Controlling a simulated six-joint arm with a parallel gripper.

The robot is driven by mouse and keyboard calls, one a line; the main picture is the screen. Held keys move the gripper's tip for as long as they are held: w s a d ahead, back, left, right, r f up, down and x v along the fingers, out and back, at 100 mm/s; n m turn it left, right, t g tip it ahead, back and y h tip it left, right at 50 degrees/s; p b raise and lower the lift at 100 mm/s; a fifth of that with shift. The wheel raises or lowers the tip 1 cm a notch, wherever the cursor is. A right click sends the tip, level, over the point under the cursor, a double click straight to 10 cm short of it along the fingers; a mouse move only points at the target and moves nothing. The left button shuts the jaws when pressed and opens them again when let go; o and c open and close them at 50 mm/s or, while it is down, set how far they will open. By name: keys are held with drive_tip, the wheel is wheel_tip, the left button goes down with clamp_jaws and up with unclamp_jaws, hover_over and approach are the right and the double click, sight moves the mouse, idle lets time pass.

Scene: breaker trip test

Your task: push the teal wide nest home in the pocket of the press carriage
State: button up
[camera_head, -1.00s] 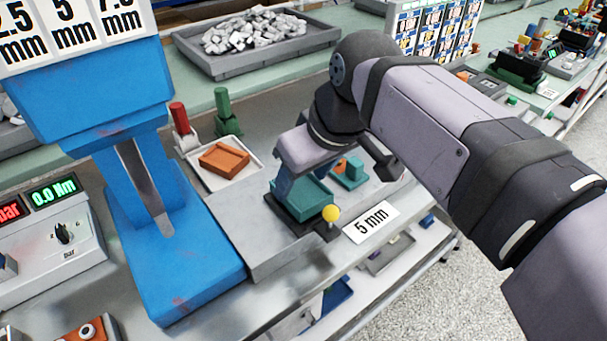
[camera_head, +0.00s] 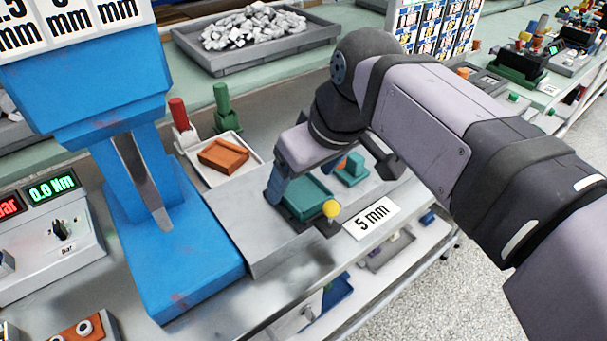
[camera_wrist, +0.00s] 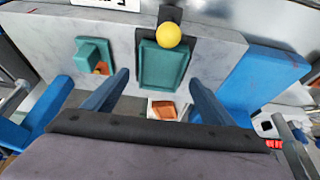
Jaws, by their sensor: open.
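The teal wide nest (camera_head: 312,192) is a shallow open tray on the dark press carriage with a yellow knob (camera_head: 331,209). In the wrist view the nest (camera_wrist: 163,66) lies below the knob (camera_wrist: 168,35), with the dark carriage (camera_wrist: 142,36) showing along its far and left edges. I cannot tell how deep it sits in the pocket. My gripper (camera_wrist: 160,82) is open, its blue fingers apart on either side of the nest's near end. In the head view my gripper (camera_head: 275,186) is at the nest's left end, and my wrist hides part of the nest. I see nothing held.
A smaller teal block piece (camera_head: 352,170) stands on the grey plate to the right. A white tray with an orange nest (camera_head: 224,155) lies to the left, near red and green handles. The blue press (camera_head: 180,255) stands at left. A "5 mm" label (camera_head: 372,217) lies in front.

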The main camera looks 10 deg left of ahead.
drive_tip(key=shift+p+v, duration=0.5)
drive_tip(key=shift+v, duration=3)
drive_tip(key=w+d+f+n+t+h+p, duration=0.2)
drive_tip(key=w+d+n+h+p, duration=0.15)
drive_tip(key=d, duration=0.45)
drive_tip(key=w+d+f+n+t+h+p, duration=0.15)
drive_tip(key=w+d+h, duration=0.25)
drive_tip(key=d, duration=0.4)
drive_tip(key=s+d+f+m+g+y+b, duration=0.15)
drive_tip(key=s+f+m, duration=0.3)
drive_tip(key=f, duration=0.45)
drive_tip(key=s+d+f+m+g+y+b, duration=0.1)
drive_tip(key=s+f+m+g+b, duration=0.25)
drive_tip(key=f, duration=0.55)
drive_tip(key=s+d+f+m+g+y, duration=0.1)
drive_tip(key=s+f+m+g, duration=0.1)
drive_tip(key=s+f+m, duration=0.6)
wheel_tip(320, 180, up, 18)
drive_tip(key=n+p, duration=0.2)
drive_tip(key=p, duration=1.8)
drive_tip(key=shift+w+a+r+y, duration=0.2)
drive_tip(key=shift+w+a+y, duration=0.1)
drive_tip(key=shift+w, duration=0.05)
